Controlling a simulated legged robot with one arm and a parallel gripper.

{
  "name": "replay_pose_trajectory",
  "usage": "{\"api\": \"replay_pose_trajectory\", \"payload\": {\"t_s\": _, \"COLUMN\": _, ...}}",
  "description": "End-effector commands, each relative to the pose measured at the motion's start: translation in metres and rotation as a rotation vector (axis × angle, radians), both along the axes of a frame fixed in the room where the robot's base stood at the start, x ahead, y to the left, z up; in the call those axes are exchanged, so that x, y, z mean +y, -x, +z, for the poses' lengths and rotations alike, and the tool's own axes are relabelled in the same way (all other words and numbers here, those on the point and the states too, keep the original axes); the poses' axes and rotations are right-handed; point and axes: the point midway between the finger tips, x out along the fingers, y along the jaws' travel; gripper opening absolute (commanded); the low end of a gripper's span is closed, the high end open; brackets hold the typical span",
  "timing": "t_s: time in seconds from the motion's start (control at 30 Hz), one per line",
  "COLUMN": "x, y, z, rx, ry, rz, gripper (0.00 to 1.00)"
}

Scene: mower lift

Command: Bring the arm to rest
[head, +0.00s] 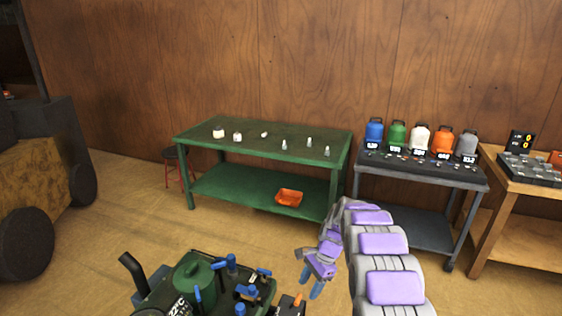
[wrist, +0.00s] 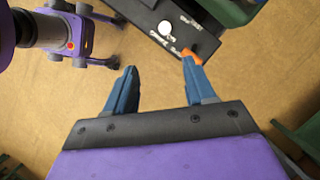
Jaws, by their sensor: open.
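My arm, purple and grey, rises from the bottom of the head view and bends over at its top. My gripper (head: 318,284) hangs down left of the arm, above the floor and right of the green machine (head: 194,280). In the wrist view my gripper (wrist: 156,85) has its two blue fingers wide apart with nothing between them. A dark tray-like surface (wrist: 205,40) with a white round thing and an orange piece (wrist: 192,57) lies beyond the fingertips; the right fingertip overlaps the orange piece, and I cannot tell whether they touch.
A green table (head: 265,137) with small pale items and an orange tray (head: 289,198) below stands ahead. A dark cart (head: 425,172) with several coloured canisters and a wooden bench (head: 520,185) stand right. A large vehicle (head: 40,170) is at left.

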Motion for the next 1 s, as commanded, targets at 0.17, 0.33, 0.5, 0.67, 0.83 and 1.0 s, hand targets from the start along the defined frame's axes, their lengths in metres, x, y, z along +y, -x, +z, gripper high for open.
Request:
{"api": "replay_pose_trajectory", "payload": {"t_s": 0.17, "x": -0.001, "y": 0.028, "z": 0.047, "rx": -0.037, "ry": 0.022, "rz": 0.099, "gripper": 0.55}}
{"api": "replay_pose_trajectory", "payload": {"t_s": 0.33, "x": -0.003, "y": 0.066, "z": 0.089, "rx": -0.067, "ry": 0.042, "rz": 0.214, "gripper": 0.55}}
{"api": "replay_pose_trajectory", "payload": {"t_s": 0.5, "x": -0.004, "y": 0.109, "z": 0.125, "rx": -0.093, "ry": 0.061, "rz": 0.332, "gripper": 0.55}}
{"api": "replay_pose_trajectory", "payload": {"t_s": 0.67, "x": -0.006, "y": 0.154, "z": 0.155, "rx": -0.116, "ry": 0.076, "rz": 0.443, "gripper": 0.55}}
{"api": "replay_pose_trajectory", "payload": {"t_s": 0.83, "x": -0.008, "y": 0.204, "z": 0.179, "rx": -0.138, "ry": 0.09, "rz": 0.563, "gripper": 0.55}}
{"api": "replay_pose_trajectory", "payload": {"t_s": 1.0, "x": -0.01, "y": 0.257, "z": 0.198, "rx": -0.158, "ry": 0.102, "rz": 0.685, "gripper": 0.55}}
